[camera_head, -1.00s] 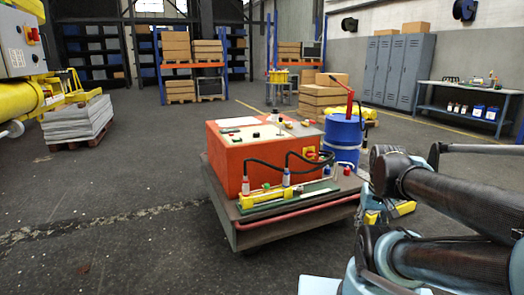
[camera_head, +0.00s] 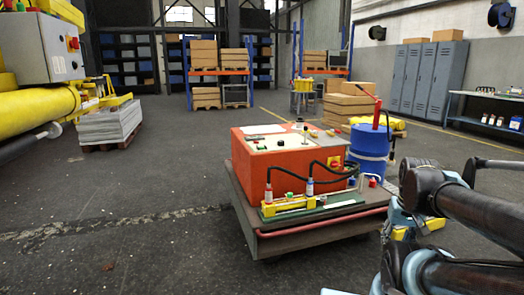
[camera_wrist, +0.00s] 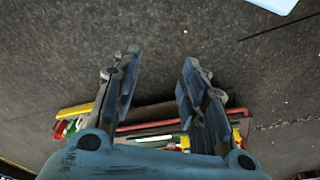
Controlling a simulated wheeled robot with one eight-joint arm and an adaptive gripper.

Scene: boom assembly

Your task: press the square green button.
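An orange box (camera_head: 285,160) on a low cart stands in the middle of the head view. Small controls sit on its pale top, among them a small green spot (camera_head: 261,147) whose shape is too small to tell. A grey control box (camera_head: 48,48) with red knobs hangs at the upper left; I cannot make out a square green button on it. My gripper (camera_wrist: 161,57) is open and empty in the wrist view, its fingers apart above the dark floor. Red, yellow and green parts show behind and below the fingers.
The cart (camera_head: 246,215) has a red rail along its front. A blue drum (camera_head: 369,143) stands behind its right side. A yellow machine (camera_head: 38,115) and a stacked pallet (camera_head: 108,124) are at left. The floor (camera_head: 120,235) left of the cart is clear.

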